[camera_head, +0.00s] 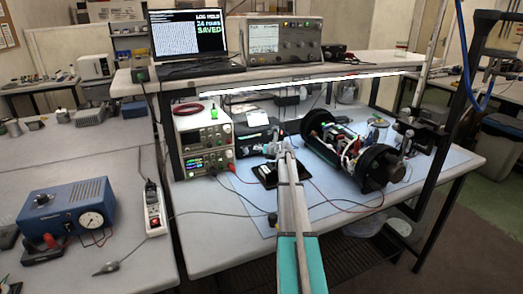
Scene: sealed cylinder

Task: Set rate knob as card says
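I cannot single out the rate knob or the card with its setting. My arm reaches up from the bottom middle over the bench, and my gripper (272,149) is at its far end, small and partly hidden by the arm. Its fingers are too small to tell open from shut. Below it lies a dark flat item (267,177) on the blue mat. Left of it stand stacked instruments with lit displays and small knobs (205,143). An open cylinder with black end rings (382,167) and wiring inside lies to the right.
A laptop (187,36) reading "LOG HOLD 24 hours SAVED" and an oscilloscope (281,41) stand on the upper shelf (370,64). A blue box with a dial gauge (67,208) and a power strip (154,208) are on the left table. Cables cross the mat (235,201).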

